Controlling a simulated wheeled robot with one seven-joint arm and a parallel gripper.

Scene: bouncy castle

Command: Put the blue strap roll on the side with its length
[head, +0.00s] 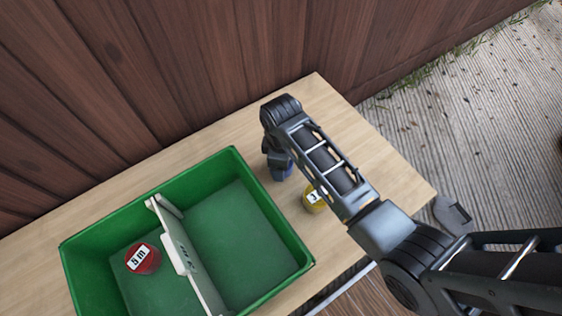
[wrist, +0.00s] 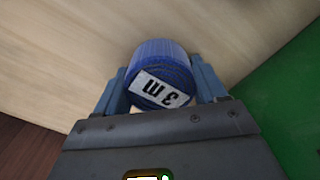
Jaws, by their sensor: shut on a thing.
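The blue strap roll (wrist: 160,62) sits between the fingers of my gripper (wrist: 163,88) in the wrist view, with a white label reading "3 m". My gripper is shut on it. In the head view my gripper (head: 279,170) is over the table just right of the green crate (head: 300,255), and the roll is mostly hidden behind it. A white divider (head: 178,258) splits the crate into two sides. It bears a label too small to read for sure. A red roll (head: 143,259) labelled "5 m" lies in the left side. The right side is empty.
A yellow roll (head: 314,199) with a partly hidden label stands on the wooden table (head: 395,180) to the right of my gripper. A brown wooden fence (head: 130,70) runs along the table's back. The crate walls and divider stand up as edges.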

